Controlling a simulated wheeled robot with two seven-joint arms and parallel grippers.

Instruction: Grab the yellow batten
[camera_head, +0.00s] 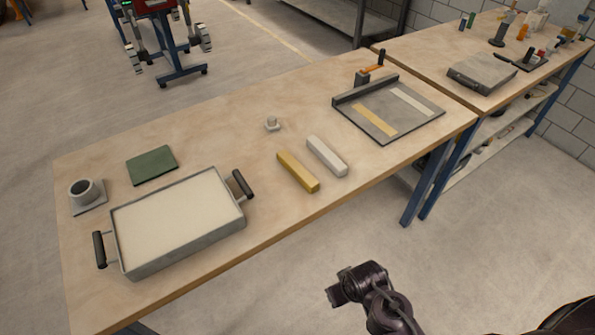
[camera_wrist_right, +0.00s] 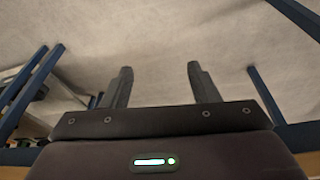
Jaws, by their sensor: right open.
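The yellow batten (camera_head: 297,171) lies flat on the wooden table, near its front edge, just left of a similar white batten (camera_head: 327,155). My right gripper (camera_head: 335,297) hangs in front of the table, below and to the right of the yellow batten and well apart from it. In the right wrist view its two fingers (camera_wrist_right: 159,85) stand apart with nothing between them. The yellow batten does not show in the wrist view. My left gripper is in neither view.
A sand-filled tray (camera_head: 242,222) with two black handles stands at the table's left. A grey board (camera_head: 379,127) with yellow and white strips lies right of the battens.

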